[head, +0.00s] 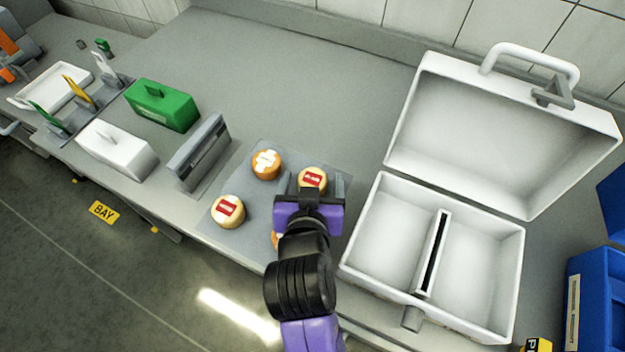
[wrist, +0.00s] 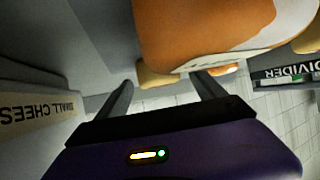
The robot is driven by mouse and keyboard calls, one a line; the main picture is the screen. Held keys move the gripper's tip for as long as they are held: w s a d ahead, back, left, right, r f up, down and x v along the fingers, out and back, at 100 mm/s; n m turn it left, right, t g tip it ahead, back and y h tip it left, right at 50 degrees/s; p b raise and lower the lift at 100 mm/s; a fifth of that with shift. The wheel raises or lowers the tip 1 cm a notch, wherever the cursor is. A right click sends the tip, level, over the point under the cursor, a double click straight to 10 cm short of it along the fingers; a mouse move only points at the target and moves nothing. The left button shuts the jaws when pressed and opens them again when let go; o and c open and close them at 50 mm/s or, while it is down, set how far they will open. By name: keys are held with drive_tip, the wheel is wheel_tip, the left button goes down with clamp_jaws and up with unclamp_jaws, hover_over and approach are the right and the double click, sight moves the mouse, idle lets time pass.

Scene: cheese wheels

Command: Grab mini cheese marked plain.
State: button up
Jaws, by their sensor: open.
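Several mini cheeses stand on a grey mat (head: 250,228). A pale one with a red label (head: 312,177) is at the right, a similar red-labelled one (head: 227,212) at the front left, and an orange one with a white label (head: 266,165) at the back. Another orange cheese (head: 275,241) is mostly hidden by my arm. I cannot read any of the labels. My gripper (head: 312,180) is open, its fingers either side of the right red-labelled cheese. In the wrist view, a large orange cheese (wrist: 190,30) fills the top, and a pale edge (wrist: 155,76) shows between the fingers.
An open white case (head: 385,225) with a divider (head: 432,252) stands right of the mat. A grey slotted holder (head: 200,152), a white box (head: 117,150) and a green box (head: 162,105) stand left. Blue bins (head: 595,300) are far right. The counter behind is clear.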

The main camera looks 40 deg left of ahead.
drive_tip(key=shift+w+a+f, duration=0.3)
drive_tip(key=shift+w+a, duration=0.05)
drive_tip(key=shift+w, duration=0.1)
drive_tip(key=c, duration=1.5)
drive_tip(key=shift+r, duration=0.1)
